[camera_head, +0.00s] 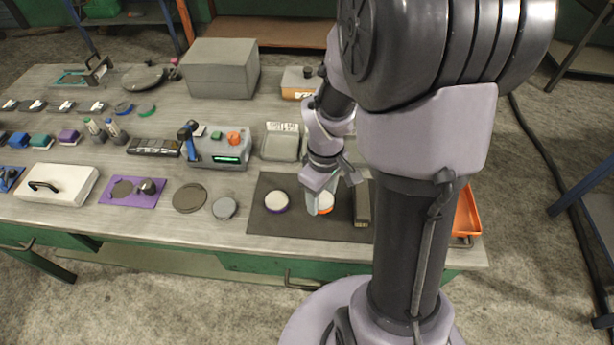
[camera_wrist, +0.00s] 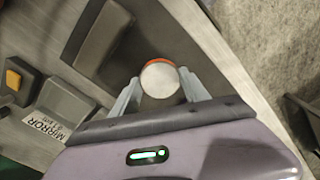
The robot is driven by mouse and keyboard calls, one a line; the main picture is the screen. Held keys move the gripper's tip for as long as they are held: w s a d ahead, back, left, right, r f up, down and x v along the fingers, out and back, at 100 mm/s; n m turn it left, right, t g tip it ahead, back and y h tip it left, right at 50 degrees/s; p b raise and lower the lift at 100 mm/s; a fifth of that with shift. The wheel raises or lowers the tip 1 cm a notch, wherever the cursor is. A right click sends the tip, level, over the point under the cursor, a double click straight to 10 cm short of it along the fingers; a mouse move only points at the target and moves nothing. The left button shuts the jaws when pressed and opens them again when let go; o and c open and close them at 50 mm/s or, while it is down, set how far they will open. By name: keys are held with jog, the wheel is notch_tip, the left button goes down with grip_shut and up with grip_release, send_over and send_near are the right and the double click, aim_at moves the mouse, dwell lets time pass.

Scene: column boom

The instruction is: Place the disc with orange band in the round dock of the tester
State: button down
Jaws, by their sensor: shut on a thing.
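The disc with orange band (camera_head: 326,203) has a white top and sits between the fingers of my gripper (camera_head: 319,198), over the dark mat (camera_head: 262,224). In the wrist view the disc (camera_wrist: 160,80) shows its orange edge at the top, and my gripper (camera_wrist: 162,92) is shut on its sides. I cannot tell whether the disc still touches the mat. The tester seems to be the grey box (camera_head: 223,158) with an orange knob and green display, left of and behind the mat. I cannot make out its round dock.
A disc with a purple band (camera_head: 276,201) lies left of my gripper on the mat. A long dark block (camera_head: 362,203) stands to the right. A grey tray (camera_head: 280,147) labelled for mirrors stands behind. Two flat discs (camera_head: 189,197) (camera_head: 224,208) lie left of the mat.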

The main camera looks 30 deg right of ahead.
jog(key=shift+w+d+f, duration=0.1)
jog(key=shift+w, duration=0.95)
notch_tip(320, 180, down, 4)
jog(key=b, duration=0.2)
jog(key=shift+b, duration=0.35)
jog(key=shift+r, duration=0.3)
jog(key=shift+f, duration=0.15)
jog(key=c, duration=0.6)
grip_release()
jog(key=shift+o, duration=0.2)
